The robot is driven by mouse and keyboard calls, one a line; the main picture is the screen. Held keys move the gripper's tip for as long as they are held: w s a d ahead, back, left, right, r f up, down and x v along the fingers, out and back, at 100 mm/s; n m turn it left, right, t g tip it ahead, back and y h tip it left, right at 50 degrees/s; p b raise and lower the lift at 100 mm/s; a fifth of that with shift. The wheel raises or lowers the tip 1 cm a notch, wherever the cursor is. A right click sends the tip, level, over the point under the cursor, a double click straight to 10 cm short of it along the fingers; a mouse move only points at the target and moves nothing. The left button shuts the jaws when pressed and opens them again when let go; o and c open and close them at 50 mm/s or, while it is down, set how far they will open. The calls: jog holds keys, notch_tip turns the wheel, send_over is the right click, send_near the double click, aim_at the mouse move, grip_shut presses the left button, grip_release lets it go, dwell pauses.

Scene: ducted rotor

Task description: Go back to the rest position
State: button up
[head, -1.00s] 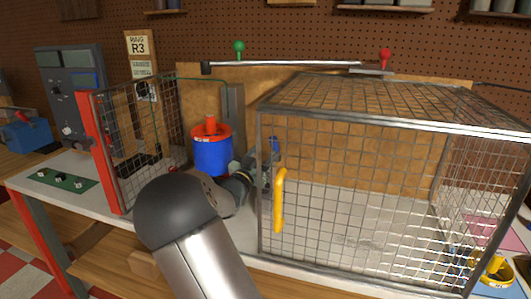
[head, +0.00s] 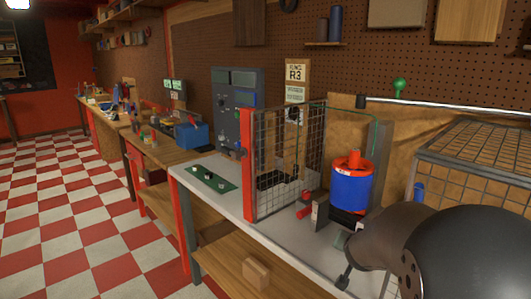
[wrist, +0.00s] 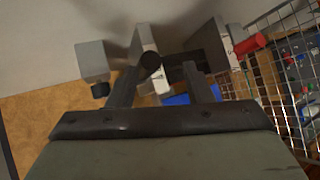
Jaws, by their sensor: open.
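My gripper (wrist: 163,80) shows in the wrist view with its two dark fingers apart. No held object can be made out between them. Grey and white blocks (wrist: 93,60) lie beyond the fingers, one with a dark knob. In the head view my arm comes in from the lower right, and its large dark joint hides much of that corner. The arm's end is low over the white bench top (head: 275,240), in front of the blue canister with a red top (head: 351,188). The fingers cannot be made out clearly there.
A mesh panel with a red post (head: 249,165) stands left of the canister. A mesh cage (head: 470,160) is at the right, partly behind my arm. A grey control cabinet (head: 237,110) and a green board (head: 208,180) are further left. The checkered floor is open at left.

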jog(key=s+a+f+n+g+y, duration=0.1)
jog(key=s+a+n+g+y, duration=0.15)
jog(key=s+a, duration=0.4)
jog(key=s+a+f+n+g+y, duration=0.1)
jog(key=s+a+n+g+y, duration=0.2)
jog(key=s, duration=0.7)
jog(key=s+f+n+g+h, duration=0.1)
jog(key=s+g, duration=0.3)
jog(key=s, duration=1.1)
jog(key=shift+s+a+h, duration=0.25)
jog(key=shift+a+h, duration=0.2)
jog(key=shift+h, duration=0.2)
